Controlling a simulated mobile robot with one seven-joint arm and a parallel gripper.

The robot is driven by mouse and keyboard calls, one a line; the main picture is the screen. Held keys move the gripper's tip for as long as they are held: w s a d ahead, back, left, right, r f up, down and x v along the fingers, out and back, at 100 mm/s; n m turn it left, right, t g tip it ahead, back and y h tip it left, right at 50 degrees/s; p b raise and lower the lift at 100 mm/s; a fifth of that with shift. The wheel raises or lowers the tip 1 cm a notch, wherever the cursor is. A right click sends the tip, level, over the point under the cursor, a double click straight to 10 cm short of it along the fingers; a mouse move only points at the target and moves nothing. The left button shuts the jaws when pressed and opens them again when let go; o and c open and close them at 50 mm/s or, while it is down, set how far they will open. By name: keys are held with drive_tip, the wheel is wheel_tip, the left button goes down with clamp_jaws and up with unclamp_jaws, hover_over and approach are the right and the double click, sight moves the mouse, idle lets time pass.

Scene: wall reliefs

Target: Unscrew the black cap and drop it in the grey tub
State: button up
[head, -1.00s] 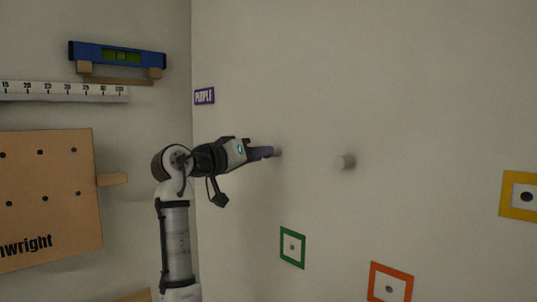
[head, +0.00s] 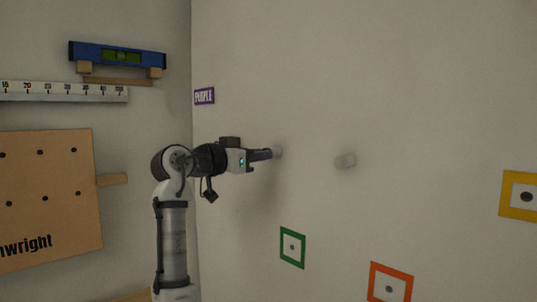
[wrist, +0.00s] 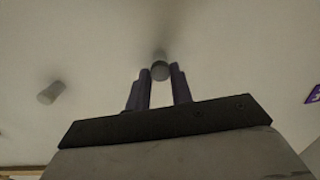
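A pale round stud (wrist: 159,56) sticks out of the right-hand wall, with a dark round end, seemingly the black cap (wrist: 160,71), facing me. My gripper (head: 274,153) reaches this stud from the left in the head view. In the wrist view its two dark fingers (wrist: 160,76) stand one on each side of the dark end, with no clear gap, and look shut on it. The head view shows only the stud's pale edge (head: 279,151) beyond the fingertips. The grey tub is in neither view.
A second grey stud (head: 345,161) juts from the wall to the right. Green (head: 292,247), orange (head: 390,286) and yellow (head: 522,195) frames sit lower and farther right. A purple sign (head: 204,96) is upper left. A pegboard (head: 50,225) and blue level (head: 117,54) occupy the left wall.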

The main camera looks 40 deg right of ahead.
drive_tip(key=n, duration=0.5)
drive_tip(key=shift+n, duration=0.3)
drive_tip(key=n, duration=0.4)
drive_tip(key=shift+a+n, duration=0.1)
drive_tip(key=shift+n, duration=0.3)
drive_tip(key=n, duration=0.5)
idle(0.3)
